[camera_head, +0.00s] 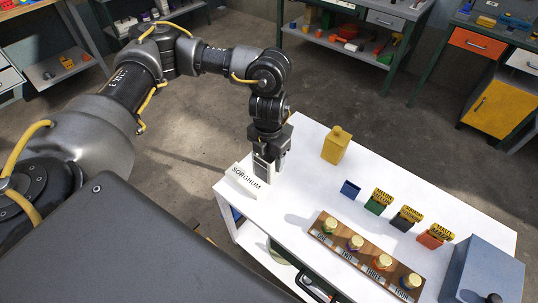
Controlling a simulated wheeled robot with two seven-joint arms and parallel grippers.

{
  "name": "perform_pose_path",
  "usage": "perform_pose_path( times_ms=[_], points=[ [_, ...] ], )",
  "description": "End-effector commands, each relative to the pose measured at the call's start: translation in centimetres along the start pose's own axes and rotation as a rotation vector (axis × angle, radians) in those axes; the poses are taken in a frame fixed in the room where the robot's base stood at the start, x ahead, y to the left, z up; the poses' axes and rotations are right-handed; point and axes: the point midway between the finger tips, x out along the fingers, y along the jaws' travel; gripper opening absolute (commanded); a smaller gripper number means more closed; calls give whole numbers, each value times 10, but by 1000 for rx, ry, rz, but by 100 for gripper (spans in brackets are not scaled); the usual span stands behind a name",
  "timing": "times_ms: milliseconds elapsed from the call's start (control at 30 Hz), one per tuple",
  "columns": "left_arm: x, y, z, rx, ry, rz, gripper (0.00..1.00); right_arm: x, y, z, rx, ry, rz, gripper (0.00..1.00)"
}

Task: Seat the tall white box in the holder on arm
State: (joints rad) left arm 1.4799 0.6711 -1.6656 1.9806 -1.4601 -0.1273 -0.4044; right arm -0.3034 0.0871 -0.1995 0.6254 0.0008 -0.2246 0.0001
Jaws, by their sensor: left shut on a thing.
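A white box (244,181) lettered SORGHUM is at the left corner of the white table (310,140). It looks tilted, with its lettered face turned up. My left gripper (265,176) comes down from above, right behind the box, and is shut on it. The fingertips are partly hidden, and I cannot tell whether the box touches the table. I cannot make out a holder on an arm. My right gripper is not in view.
A blue container (350,189) and several labelled small boxes (405,219) form a row. A wooden rack (330,222) holds several gold-capped jars. A grey-blue case (487,270) fills the right corner.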

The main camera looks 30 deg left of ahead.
Motion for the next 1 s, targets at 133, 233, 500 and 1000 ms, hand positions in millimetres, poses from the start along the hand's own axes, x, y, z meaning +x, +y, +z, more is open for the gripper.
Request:
perform_pose_path(
  times_ms=[133,233,500,1000],
  points=[
    [-14,-22,-29,11,0,-1,32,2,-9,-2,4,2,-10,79],
    [-22,-33,-44,10,-1,-1,32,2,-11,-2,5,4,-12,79],
    [-34,-50,-66,3,1,-1,32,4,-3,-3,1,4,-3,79],
    [-36,-52,-69,28,1,-1,32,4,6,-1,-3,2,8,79]
  ],
)
